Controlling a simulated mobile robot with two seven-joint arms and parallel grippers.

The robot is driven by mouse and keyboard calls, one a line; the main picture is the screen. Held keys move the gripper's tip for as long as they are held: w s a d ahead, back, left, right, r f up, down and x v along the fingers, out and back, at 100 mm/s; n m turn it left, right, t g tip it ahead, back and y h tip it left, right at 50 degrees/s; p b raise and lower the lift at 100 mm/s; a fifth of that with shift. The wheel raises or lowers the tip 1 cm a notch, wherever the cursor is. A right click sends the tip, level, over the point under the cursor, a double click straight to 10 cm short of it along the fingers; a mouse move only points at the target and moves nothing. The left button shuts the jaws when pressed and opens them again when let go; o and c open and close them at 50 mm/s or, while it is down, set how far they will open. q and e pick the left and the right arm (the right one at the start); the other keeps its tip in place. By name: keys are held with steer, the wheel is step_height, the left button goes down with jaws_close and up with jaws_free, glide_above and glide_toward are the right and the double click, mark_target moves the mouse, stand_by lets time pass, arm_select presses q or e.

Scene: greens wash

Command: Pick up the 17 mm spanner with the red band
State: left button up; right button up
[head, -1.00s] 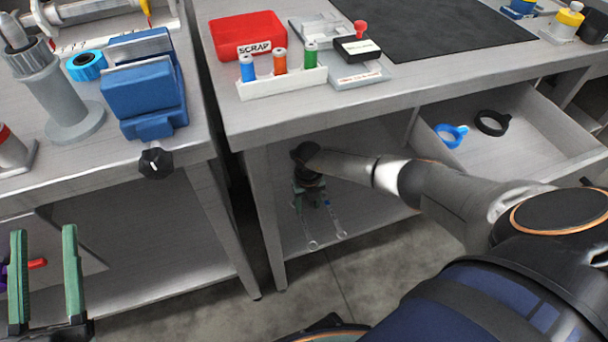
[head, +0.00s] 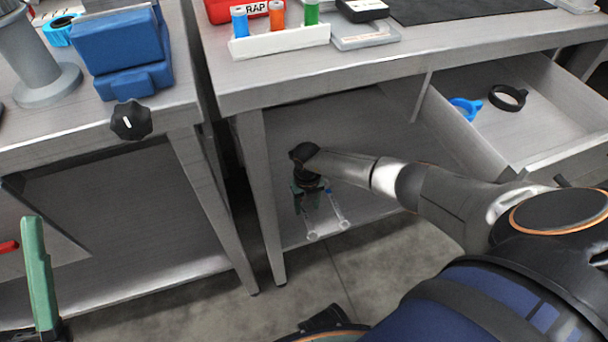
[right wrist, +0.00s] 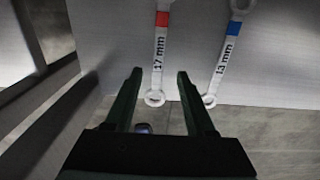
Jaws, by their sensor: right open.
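The 17 mm spanner with the red band (right wrist: 159,52) lies on the lower shelf in the right wrist view, its near ring end at the shelf's front edge. Its lower part also shows in the head view (head: 311,228). My right gripper (right wrist: 160,74) is open and empty, its green fingers on either side of this spanner in the picture. I cannot tell how far above it they are. In the head view the right gripper (head: 308,198) hides the red band. My left gripper's one visible finger (head: 39,275) stands at the lower left; the other is out of frame.
A 13 mm spanner with a blue band (right wrist: 226,52) lies just right. The lower shelf (head: 375,205) is under the bench top, with a bench leg (head: 262,210) at its left. An open drawer (head: 540,120) holds a blue ring and a black ring.

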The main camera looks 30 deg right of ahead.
mark_target(306, 217)
step_height(306, 217, down, 4)
steer(key=b, duration=0.3)
steer(key=shift+a, duration=0.15)
arm_select(q)
steer(key=shift+g, duration=0.3)
steer(key=f, duration=0.4)
steer(key=shift+w+d, duration=0.1)
steer(key=shift+d, duration=0.15)
arm_select(e)
steer(key=shift+r, duration=0.1)
steer(key=shift+c, duration=0.2)
jaws_close()
